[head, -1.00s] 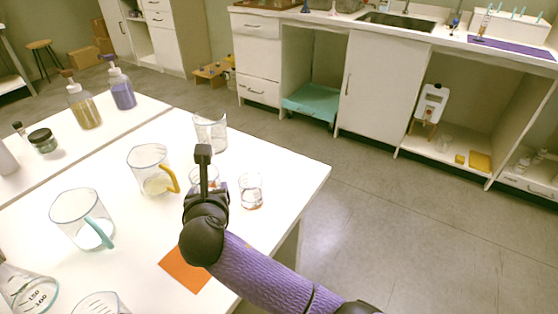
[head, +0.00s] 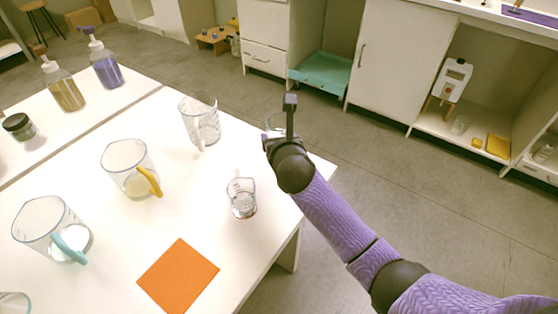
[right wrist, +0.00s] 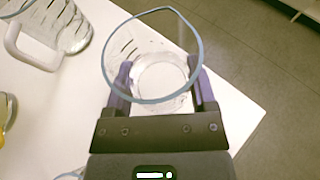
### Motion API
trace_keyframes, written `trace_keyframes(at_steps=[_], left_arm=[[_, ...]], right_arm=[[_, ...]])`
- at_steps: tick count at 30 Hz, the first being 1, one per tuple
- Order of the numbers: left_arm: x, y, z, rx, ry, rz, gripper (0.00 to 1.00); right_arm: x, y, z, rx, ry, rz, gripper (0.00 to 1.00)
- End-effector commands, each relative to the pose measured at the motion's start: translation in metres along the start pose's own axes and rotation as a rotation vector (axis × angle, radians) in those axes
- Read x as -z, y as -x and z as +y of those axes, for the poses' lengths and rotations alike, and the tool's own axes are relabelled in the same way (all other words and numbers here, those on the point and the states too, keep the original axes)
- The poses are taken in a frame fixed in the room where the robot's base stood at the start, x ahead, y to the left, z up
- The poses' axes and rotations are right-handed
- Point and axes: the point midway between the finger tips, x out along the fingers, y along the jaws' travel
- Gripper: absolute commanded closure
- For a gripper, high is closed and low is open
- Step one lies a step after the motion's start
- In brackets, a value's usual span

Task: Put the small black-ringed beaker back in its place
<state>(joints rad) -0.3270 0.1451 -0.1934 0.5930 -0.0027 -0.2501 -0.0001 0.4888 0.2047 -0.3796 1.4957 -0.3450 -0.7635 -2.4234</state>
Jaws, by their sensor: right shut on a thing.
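My right gripper (head: 274,137) is shut on a small clear beaker (head: 273,121) near the far right corner of the white table. The beaker is mostly hidden behind the gripper in the head view. In the right wrist view the held beaker (right wrist: 160,78) is upright between both fingers, with a dark grey-blue rim and graduation marks; it looks empty. Whether its base touches the table is unclear. Another small clear beaker (head: 242,199) stands on the table, nearer and left of the gripper. No black ring is clear on either. My left gripper is out of view.
A white-handled jug (head: 200,120), a yellow-handled jug (head: 127,168) and a teal-handled jug (head: 50,230) stand in a slanting row. An orange square (head: 178,276) lies at the front. Pump bottles (head: 104,68) stand behind. The table edge is close to the gripper.

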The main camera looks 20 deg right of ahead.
Motion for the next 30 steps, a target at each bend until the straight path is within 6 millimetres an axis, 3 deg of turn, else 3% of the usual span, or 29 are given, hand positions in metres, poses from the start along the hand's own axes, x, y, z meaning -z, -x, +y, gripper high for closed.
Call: trace_keyframes(at_steps=[1, 8, 18, 19, 23, 30], left_arm=[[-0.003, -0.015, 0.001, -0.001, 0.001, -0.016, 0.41], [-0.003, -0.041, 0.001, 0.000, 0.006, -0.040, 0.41], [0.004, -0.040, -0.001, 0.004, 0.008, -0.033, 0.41], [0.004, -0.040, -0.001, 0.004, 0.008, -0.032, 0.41], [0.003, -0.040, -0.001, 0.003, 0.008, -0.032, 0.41], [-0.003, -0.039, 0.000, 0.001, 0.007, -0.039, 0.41]], right_arm=[[0.021, -0.008, 0.001, 0.000, -0.001, 0.008, 0.92], [0.058, -0.024, 0.001, -0.001, -0.001, 0.007, 0.92], [0.057, -0.023, 0.001, 0.000, 0.002, 0.001, 0.92], [0.058, -0.024, 0.000, 0.000, 0.002, 0.002, 0.26], [0.057, -0.023, 0.001, 0.000, 0.001, 0.001, 0.00], [0.055, -0.023, 0.001, -0.001, 0.000, 0.000, 0.00]])
